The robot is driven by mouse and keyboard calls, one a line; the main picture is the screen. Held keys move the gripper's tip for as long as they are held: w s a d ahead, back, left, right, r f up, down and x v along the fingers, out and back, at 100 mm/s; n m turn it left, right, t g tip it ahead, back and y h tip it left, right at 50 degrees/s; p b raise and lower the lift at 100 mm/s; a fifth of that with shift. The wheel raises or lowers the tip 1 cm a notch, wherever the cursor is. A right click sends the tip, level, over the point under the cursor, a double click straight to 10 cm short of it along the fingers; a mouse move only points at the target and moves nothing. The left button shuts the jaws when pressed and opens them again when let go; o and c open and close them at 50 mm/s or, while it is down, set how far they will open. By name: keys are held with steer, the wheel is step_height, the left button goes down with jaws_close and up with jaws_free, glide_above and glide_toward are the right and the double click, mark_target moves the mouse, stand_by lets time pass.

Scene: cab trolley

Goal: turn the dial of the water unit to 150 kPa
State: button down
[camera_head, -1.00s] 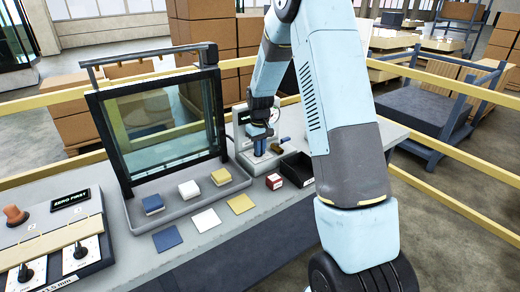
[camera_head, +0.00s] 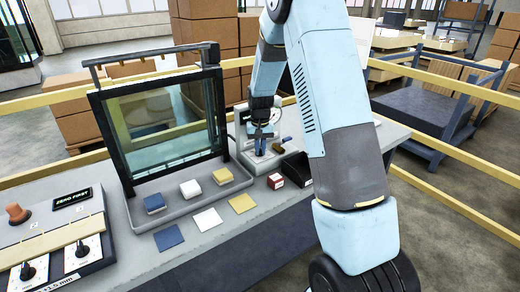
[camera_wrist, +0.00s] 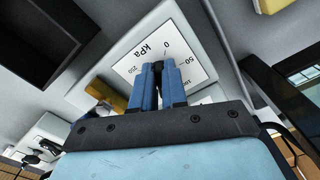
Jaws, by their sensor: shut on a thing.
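The water unit (camera_head: 242,128) stands at the far end of the bench, beyond the glass panel, with a round gauge on its upright back. The dark dial knob (camera_wrist: 158,66) sits between the blue fingertips of my gripper (camera_wrist: 160,82). My gripper is shut on it, and the fingers hide most of it. In the head view my gripper (camera_head: 262,146) points down at the unit; the dial setting cannot be read.
A brass-coloured handle (camera_wrist: 106,95) is close beside my fingers. A dark open bin (camera_head: 297,167) and a red-and-white box (camera_head: 275,181) stand nearby. The framed glass panel (camera_head: 160,120) rises to the left, with a tray of coloured blocks before it. Yellow rails run behind the bench.

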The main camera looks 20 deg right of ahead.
steer(key=c, duration=1.2)
jaws_free()
steer(key=shift+o, duration=0.2)
step_height(320, 180, up, 14)
steer(key=shift+f, duration=0.15)
